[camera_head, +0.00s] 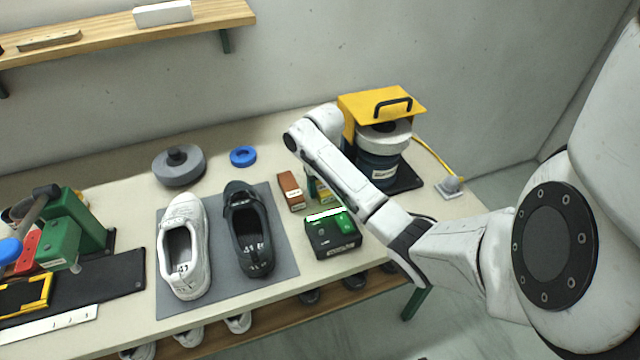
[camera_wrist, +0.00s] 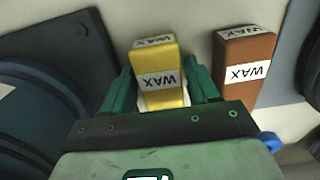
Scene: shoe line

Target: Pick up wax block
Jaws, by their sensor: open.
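A yellow wax block (camera_wrist: 156,60) with a white WAX label stands between the fingers of my gripper (camera_wrist: 158,72) in the wrist view. The green fingers are apart, one on each side of it, and I cannot tell whether either touches it. In the head view the yellow block (camera_head: 326,197) shows only partly under my arm. A brown wax block (camera_wrist: 243,62), also labelled WAX, stands to the right in the wrist view, apart from my gripper. In the head view the brown block (camera_head: 291,188) is just left of my gripper.
A black box with a green top (camera_head: 334,240) stands at the table's front, close to my gripper. A yellow-topped machine (camera_head: 382,104) is behind. A white shoe (camera_head: 182,250) and a black shoe (camera_head: 250,235) lie on a grey mat (camera_head: 215,282) to the left.

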